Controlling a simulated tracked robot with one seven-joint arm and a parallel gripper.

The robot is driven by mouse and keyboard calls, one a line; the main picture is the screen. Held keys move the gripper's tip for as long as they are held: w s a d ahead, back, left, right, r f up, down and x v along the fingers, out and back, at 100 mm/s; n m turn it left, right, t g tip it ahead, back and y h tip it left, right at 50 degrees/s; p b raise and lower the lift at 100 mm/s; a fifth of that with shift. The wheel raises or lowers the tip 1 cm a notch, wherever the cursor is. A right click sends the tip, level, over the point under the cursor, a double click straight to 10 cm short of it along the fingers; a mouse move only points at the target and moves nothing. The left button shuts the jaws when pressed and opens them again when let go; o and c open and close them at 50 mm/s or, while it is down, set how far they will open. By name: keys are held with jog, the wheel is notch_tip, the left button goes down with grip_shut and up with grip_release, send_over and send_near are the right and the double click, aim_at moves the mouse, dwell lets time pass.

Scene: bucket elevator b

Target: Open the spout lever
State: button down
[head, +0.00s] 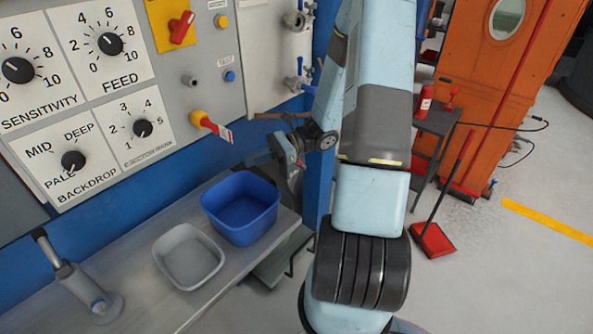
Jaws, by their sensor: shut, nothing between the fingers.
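My gripper (289,170) is dark and partly in shadow, right of the control panel and above the blue tub. It is shut and empty, and its fingertips are hard to make out. No handle is clearly marked as the spout lever. A red lever with a yellow base and a white end label (212,127) sticks out of the panel's lower right, left of my gripper and apart from it. Its label is too small to read. Another red lever (181,26) sits on a yellow plate higher up. A grey lever-like post (66,272) stands on the bench at lower left.
A blue tub (241,234) and a grey tub (187,280) are on the metal bench (145,306) below the panel. A blue column stands behind my arm. An orange cabinet (505,95), a dark side table (440,121) and a red dustpan (432,239) are to the right.

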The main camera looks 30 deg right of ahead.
jog(key=w+d+f+m+t+h, duration=0.25)
jog(key=d+f+m+t, duration=0.3)
jog(key=m+t, duration=0.3)
jog(key=w+d+f+m+t+h, duration=0.1)
jog(key=w+d+f+m+t, duration=0.25)
jog(key=f+m+t, duration=0.45)
jog(key=s+d+f+m+t+h, duration=0.1)
jog(key=d+f+m+h, duration=0.2)
jog(key=f+m+h, duration=0.4)
jog(key=s+d+f+m+t+h, duration=0.1)
jog(key=d+f+m+h, duration=0.3)
jog(key=f+m+h, duration=0.3)
jog(key=m+h, duration=0.3)
jog(key=m, duration=0.1)
jog(key=shift+s+d+f, duration=0.2)
jog(key=shift+s+f, duration=0.1)
jog(key=shift+t, duration=0.25)
jog(key=d+r+x, duration=0.1)
jog(key=d+x, duration=0.1)
jog(key=x, duration=1)
jog(key=shift+d, duration=0.45)
jog(key=shift+r, duration=0.15)
